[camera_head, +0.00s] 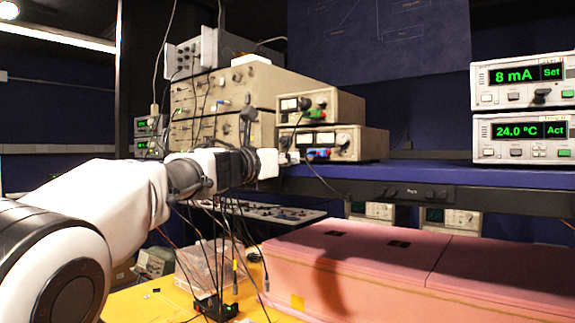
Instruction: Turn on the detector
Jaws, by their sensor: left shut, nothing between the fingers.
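My left arm reaches in from the left. My left gripper (286,158) is shut and empty, with its tips at the lower left of a beige bench instrument (362,143) with meters, a knob and coloured terminals. I cannot tell whether the tips touch it. A similar instrument (350,107) sits on top of it. No readable label in view marks which device is the detector. A small black box (215,308) with cables and small lights stands on the yellow table below. My right gripper is not in view.
Stacked beige instruments (255,83) with hanging cables stand behind my gripper. Two displays at right read 8 mA (520,78) and 24.0 °C (520,133). A blue shelf (440,173) runs above a pink foam enclosure (400,262) on the yellow table (140,302).

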